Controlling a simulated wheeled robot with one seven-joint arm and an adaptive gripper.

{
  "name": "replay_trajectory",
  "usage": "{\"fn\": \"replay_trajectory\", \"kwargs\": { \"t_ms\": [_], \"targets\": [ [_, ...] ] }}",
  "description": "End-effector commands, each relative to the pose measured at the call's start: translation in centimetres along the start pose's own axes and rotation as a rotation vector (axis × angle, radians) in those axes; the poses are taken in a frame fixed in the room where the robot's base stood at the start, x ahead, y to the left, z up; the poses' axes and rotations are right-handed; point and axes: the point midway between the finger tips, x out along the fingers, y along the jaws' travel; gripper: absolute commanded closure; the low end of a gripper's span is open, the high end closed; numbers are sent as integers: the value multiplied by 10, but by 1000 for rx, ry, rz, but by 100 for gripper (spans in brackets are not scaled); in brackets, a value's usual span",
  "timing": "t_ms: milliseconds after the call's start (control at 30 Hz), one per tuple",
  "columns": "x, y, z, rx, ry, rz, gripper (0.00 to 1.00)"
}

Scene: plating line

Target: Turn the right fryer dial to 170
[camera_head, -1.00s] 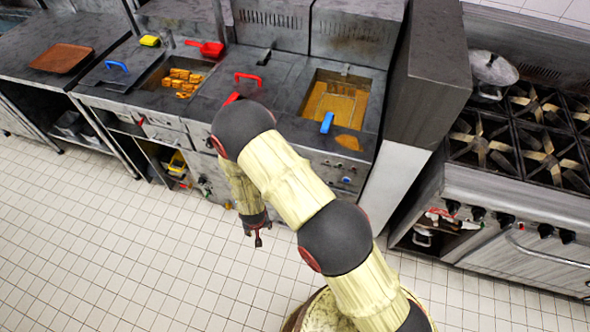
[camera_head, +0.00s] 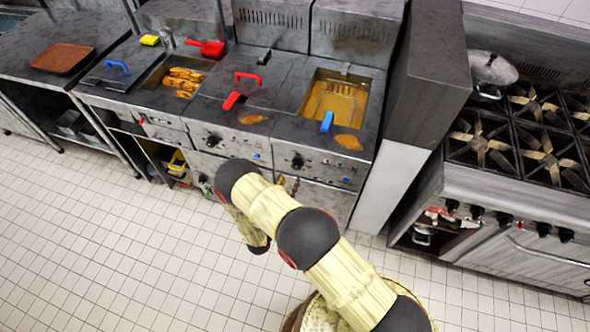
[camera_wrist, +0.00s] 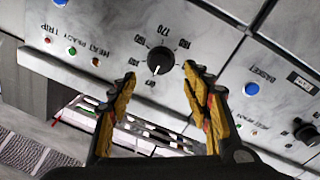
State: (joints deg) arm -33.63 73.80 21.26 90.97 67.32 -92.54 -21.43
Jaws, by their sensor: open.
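The right fryer dial (camera_head: 297,162) is a black round knob on the front panel of the right fryer (camera_head: 368,105). In the wrist view the dial (camera_wrist: 160,60) lies just beyond and between my fingertips, with no contact visible. My gripper (camera_wrist: 162,78) is open and empty, one finger on each side below the dial. In the head view my arm mostly hides the gripper; orange finger parts show below the panel.
The left fryer dial (camera_head: 212,141) is on the neighbouring panel. A blue handle (camera_head: 327,122) and a red handle (camera_head: 232,100) stick out at the fryers' front. A tall grey divider (camera_head: 430,75) and the stove (camera_head: 520,190) stand to the right. The tiled floor in front is clear.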

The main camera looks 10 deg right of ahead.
Motion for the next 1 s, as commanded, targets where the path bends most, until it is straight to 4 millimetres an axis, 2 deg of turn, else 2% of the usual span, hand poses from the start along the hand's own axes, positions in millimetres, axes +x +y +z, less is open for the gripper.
{"fn": "replay_trajectory", "kwargs": {
  "t_ms": [300,500,867,1000],
  "targets": [
    [48,1,2,1,-3,2,51],
    [67,-1,1,2,-3,-2,51],
    [72,-1,1,1,-3,-3,51],
    [72,-1,1,1,-3,-3,59]
  ]
}}
